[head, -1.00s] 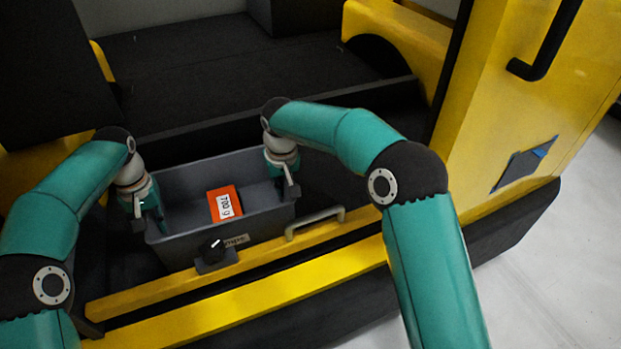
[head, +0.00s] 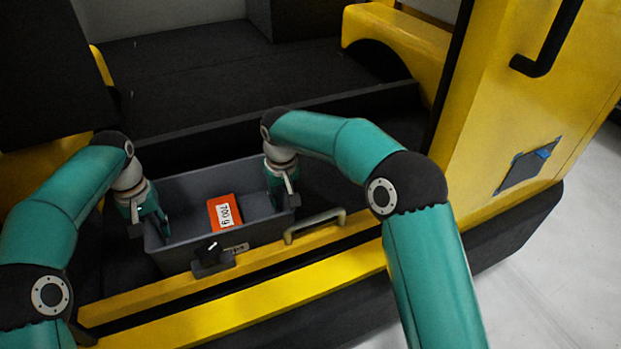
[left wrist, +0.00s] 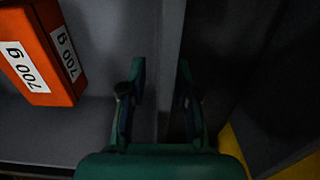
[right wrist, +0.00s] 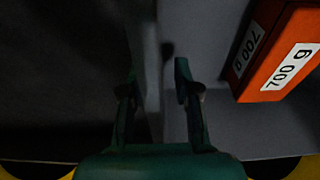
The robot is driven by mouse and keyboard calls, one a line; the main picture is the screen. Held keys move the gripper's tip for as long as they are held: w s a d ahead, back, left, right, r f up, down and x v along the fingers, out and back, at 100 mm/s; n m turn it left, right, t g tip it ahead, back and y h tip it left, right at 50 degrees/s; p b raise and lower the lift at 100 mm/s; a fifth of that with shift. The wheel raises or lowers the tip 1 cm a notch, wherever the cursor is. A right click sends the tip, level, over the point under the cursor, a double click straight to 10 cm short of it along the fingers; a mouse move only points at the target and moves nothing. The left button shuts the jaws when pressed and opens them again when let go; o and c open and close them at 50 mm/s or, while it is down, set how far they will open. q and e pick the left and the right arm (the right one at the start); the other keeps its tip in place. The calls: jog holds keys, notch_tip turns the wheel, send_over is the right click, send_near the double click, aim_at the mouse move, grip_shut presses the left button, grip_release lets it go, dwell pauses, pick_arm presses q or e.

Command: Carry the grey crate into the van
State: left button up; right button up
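The grey crate (head: 190,256) sits just behind the yellow sill at the van's (head: 240,75) open rear, an orange 700 g block (head: 224,212) inside it. My left gripper (head: 152,225) is at its left end. In the left wrist view my left gripper (left wrist: 160,80) is open, one finger on either side of the crate wall (left wrist: 170,60). My right gripper (head: 285,190) is at the right end. In the right wrist view my right gripper (right wrist: 157,80) is open with the crate wall (right wrist: 148,60) between its fingers. Finger contact is too dark to tell.
A dark raised step (head: 270,115) lies behind the crate, with a clear dark load floor beyond. A yellow sill (head: 290,290) runs in front, with a handle (head: 315,226) and a black latch (head: 211,258). A yellow door (head: 520,120) stands at right.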

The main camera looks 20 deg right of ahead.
pick_arm(q)
notch_tip(320, 180, up, 6)
jog(key=shift+f, duration=0.1)
jog(key=shift+r, duration=0.25)
pick_arm(e)
jog(key=shift+r, duration=0.2)
jog(key=r, duration=0.3)
jog(key=s+r, duration=0.1)
jog(key=r, duration=0.7)
jog(key=shift+s+r, duration=0.2)
jog(key=shift+s, duration=0.15)
pick_arm(q)
jog(key=shift+r, duration=0.15)
pick_arm(e)
jog(key=shift+r, duration=0.1)
